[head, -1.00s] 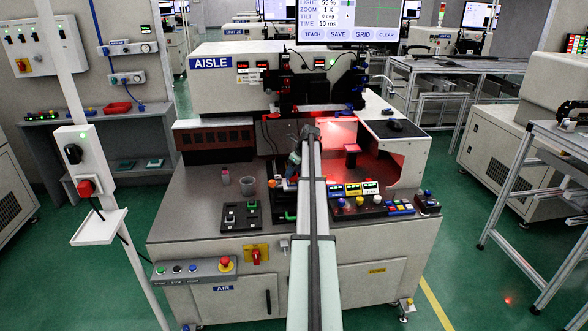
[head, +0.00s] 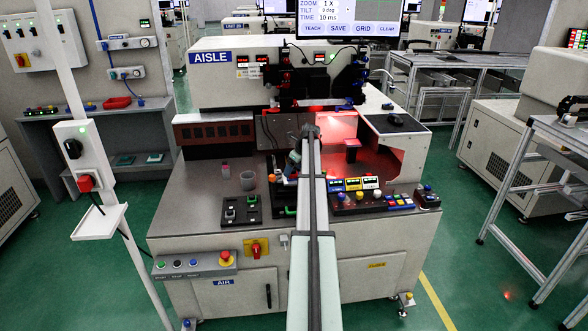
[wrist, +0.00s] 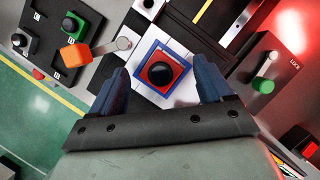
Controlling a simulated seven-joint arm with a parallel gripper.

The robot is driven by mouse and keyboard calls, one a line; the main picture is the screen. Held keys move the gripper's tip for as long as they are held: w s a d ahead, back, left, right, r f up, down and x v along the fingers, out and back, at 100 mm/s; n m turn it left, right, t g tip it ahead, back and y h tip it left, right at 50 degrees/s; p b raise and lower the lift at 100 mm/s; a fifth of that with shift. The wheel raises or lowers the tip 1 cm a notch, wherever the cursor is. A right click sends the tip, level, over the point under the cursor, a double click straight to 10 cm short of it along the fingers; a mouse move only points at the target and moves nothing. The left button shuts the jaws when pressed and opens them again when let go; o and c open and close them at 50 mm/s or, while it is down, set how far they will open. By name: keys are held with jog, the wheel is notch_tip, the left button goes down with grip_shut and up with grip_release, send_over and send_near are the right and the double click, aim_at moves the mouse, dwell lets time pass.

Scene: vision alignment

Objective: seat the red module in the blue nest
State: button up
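In the wrist view, the red module (wrist: 179,82) is a red square with a round black knob on top. It lies inside the blue square frame of the nest (wrist: 143,52), which sits on a white plate. I cannot tell whether the module is fully down in it. My gripper (wrist: 163,88) is open, its two dark blue fingers spread left and right of the module with visible gaps. Nothing is held. In the head view, my arm hides the gripper tips, the module and the nest.
An orange-ended lever (wrist: 75,56) and a green block with a black knob (wrist: 76,24) are at left. A grey LOCK box with a green knob (wrist: 263,86) stands at right.

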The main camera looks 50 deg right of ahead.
jog(key=shift+o, duration=0.6)
jog(key=v, duration=1.4)
jog(key=shift+w+f, duration=0.1)
